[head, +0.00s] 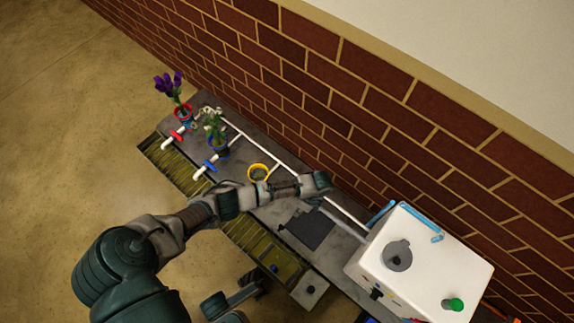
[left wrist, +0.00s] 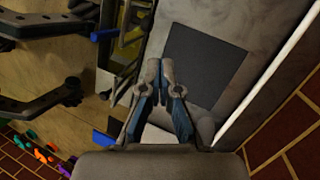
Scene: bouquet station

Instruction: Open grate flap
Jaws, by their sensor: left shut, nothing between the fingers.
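A slatted yellowish grate (head: 188,168) runs along the front edge of the grey counter. A section of it with a small blue knob (head: 274,268) lies nearer the right end, and it looks flat. I cannot tell which part is the flap. A dark square panel (head: 308,228) lies flat on the counter behind that section, and it also shows in the left wrist view (left wrist: 203,65). My left gripper (head: 318,183) reaches over the counter near the panel. In the left wrist view its fingertips (left wrist: 162,66) are together and empty, beside the panel's left edge.
A yellow-rimmed pot (head: 258,173) stands close to my left forearm. A blue pot (head: 217,143) with white flowers and a pot with purple flowers (head: 172,86) stand farther left. White pipes (head: 265,144) cross the counter. A white machine (head: 420,262) stands at right, before the brick wall (head: 370,95).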

